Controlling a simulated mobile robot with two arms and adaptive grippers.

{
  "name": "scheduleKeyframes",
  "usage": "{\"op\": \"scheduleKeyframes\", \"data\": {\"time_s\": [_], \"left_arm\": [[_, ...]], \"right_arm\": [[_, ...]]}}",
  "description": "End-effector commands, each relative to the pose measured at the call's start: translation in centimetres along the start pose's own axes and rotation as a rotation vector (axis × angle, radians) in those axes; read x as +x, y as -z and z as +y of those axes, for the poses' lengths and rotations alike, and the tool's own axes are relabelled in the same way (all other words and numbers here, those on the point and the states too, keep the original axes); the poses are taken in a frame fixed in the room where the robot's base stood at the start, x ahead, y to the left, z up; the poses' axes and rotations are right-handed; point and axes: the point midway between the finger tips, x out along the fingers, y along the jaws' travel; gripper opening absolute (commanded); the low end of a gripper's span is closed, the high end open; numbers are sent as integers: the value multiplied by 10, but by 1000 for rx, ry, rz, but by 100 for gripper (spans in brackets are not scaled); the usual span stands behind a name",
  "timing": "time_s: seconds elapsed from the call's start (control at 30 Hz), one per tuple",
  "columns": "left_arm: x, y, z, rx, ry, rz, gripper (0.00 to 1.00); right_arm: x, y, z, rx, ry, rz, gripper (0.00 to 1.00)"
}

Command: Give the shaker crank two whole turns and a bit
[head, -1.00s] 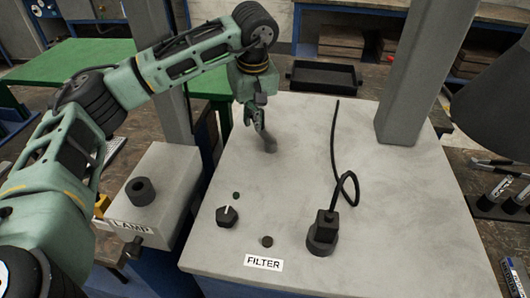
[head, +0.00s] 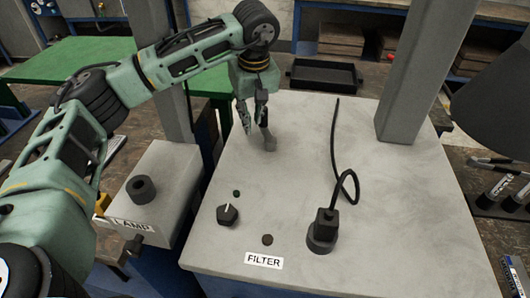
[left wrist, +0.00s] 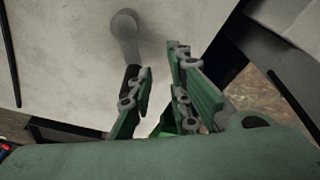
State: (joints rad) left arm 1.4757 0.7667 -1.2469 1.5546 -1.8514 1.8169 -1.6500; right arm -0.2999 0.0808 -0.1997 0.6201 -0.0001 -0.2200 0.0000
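The shaker crank (head: 269,143) is a small grey arm on the pale bench top, towards the back left. In the left wrist view its round grey hub (left wrist: 125,23) is at the top, with the arm running down to a dark handle (left wrist: 129,80). My left gripper (head: 252,118) is at the crank, pointing down. In the left wrist view the left gripper (left wrist: 163,85) has its fingers apart with nothing visible between them. The dark handle is beside the left finger and partly hidden by it. I cannot tell whether they touch. My right gripper is not in view.
A black plug with a looped cable (head: 322,231) stands in front of the crank. A knob (head: 228,215) and the FILTER label (head: 263,261) are near the front. The LAMP box (head: 165,190) is left, and a grey column (head: 405,100) rises back right. The middle top is clear.

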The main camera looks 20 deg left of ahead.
Motion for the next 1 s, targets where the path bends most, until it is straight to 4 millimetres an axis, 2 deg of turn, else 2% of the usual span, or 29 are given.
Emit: {"op": "scheduleKeyframes", "data": {"time_s": [0.03,0.17,0.53,1.0], "left_arm": [[0,0,0,1,-1,0,26],[0,0,1,1,-1,0,37],[-4,0,1,1,-2,0,38],[-48,10,0,0,-1,-1,38]], "right_arm": [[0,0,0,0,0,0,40],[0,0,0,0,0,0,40],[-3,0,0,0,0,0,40],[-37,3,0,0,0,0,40]]}}
